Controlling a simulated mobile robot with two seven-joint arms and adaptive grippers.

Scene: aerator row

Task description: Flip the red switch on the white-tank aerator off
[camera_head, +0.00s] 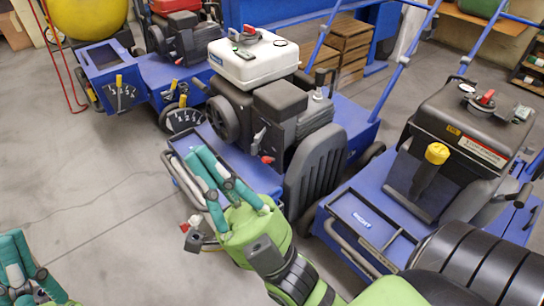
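The white-tank aerator stands in the middle of the view, with a white tank (253,58) above a dark engine and a blue deck. A small red switch (267,159) shows low on the front of its engine. My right gripper (199,158) is over the front left of the blue deck, left of the red switch and apart from it. Its teal fingers lie close together, with nothing seen between them. My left gripper (12,238) is at the lower left edge over the floor, far from the aerator, its fingers together and empty.
A black-tank aerator (480,120) with a yellow cap stands close on the right. A red-tank aerator (176,6) stands behind on the left, near a yellow drum (90,15). Wooden crates (348,45) are at the back. The grey floor (90,190) at left is clear.

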